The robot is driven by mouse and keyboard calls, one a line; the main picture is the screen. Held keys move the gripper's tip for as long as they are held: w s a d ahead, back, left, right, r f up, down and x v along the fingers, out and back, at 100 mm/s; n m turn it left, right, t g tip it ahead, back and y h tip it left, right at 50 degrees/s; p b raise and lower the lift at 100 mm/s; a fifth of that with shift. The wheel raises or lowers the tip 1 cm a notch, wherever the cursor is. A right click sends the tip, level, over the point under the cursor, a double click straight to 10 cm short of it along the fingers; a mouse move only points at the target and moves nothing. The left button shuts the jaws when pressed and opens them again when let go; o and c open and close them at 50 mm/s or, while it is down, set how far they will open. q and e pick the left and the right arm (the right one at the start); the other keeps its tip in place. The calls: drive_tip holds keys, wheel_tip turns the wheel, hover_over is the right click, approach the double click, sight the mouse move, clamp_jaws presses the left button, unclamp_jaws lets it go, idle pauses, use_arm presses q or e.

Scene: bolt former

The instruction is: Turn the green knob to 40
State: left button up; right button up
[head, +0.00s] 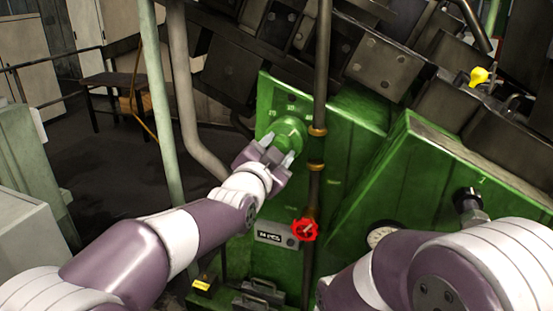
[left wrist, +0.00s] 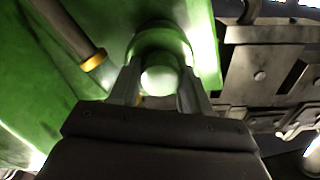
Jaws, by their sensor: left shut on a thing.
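The green knob (head: 290,132) sits on the upper left part of the green machine panel (head: 345,130). In the left wrist view the knob (left wrist: 160,50) is straight ahead, with a rounded pale green part between my fingers. My left gripper (head: 277,150) is at the knob, its two fingers on either side and shut on it. The left gripper (left wrist: 155,88) also shows in its wrist view. I cannot read which number the knob points to.
A round gauge (head: 381,236) and a black knob (head: 468,200) are at the right.

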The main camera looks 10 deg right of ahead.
use_arm(q)
drive_tip(key=shift+f+m+b, duration=0.3)
drive_tip(key=shift+f+m, duration=0.1)
drive_tip(key=shift+m, duration=0.2)
drive_tip(key=o, duration=0.8)
drive_tip(key=shift+o, duration=1.3)
drive_tip(key=shift+r, duration=0.15)
drive_tip(key=shift+s+r, duration=0.1)
drive_tip(key=shift+r, duration=0.05)
drive_tip(key=shift+a, duration=0.1)
